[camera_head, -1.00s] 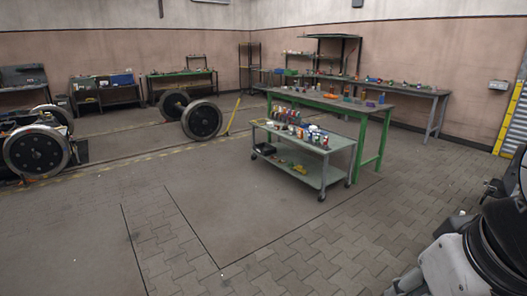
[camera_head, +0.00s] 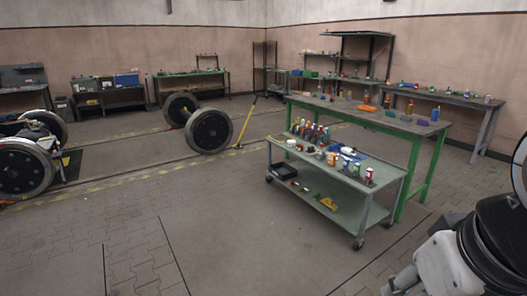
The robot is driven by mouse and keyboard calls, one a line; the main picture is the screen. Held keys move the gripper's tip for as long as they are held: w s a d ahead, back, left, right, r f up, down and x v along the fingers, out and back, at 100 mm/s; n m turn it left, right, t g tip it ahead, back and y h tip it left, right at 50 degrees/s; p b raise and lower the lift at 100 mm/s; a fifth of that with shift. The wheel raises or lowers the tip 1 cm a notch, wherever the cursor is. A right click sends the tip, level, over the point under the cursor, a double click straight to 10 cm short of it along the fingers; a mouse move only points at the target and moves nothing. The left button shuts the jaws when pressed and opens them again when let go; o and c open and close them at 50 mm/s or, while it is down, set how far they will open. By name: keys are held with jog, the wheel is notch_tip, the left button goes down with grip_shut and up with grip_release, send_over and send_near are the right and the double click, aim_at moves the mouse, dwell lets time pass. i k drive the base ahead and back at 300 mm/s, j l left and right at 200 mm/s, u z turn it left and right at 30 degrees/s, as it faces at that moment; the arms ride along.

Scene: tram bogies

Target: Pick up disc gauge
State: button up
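I cannot make out a disc gauge among the small items in view. Several small bottles, cans and other items stand on the top of a grey-green wheeled cart (camera_head: 376,183). More small items lie on a green-legged workbench (camera_head: 395,122) behind it, among them an orange one (camera_head: 367,108). They are too small to name surely. Part of my arm shows at the lower right edge, but my gripper is not in view.
The cart's lower shelf holds a black tray (camera_head: 283,171) and a yellow item (camera_head: 328,204). Wheelsets, one with a large dark wheel (camera_head: 209,131), stand at the left. A yellow bar (camera_head: 246,121) leans near it. The paved floor in front is clear.

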aim_at(321, 156)
jog(key=i, duration=2.1)
jog(key=i+z, duration=0.2)
jog(key=i, duration=0.35)
jog(key=i+j+z, duration=0.15)
jog(key=i, duration=0.4)
jog(key=i+j+z, duration=0.2)
jog(key=i, duration=0.35)
jog(key=i+j+z, duration=0.2)
jog(key=i+j, duration=0.2)
jog(key=i, duration=0.1)
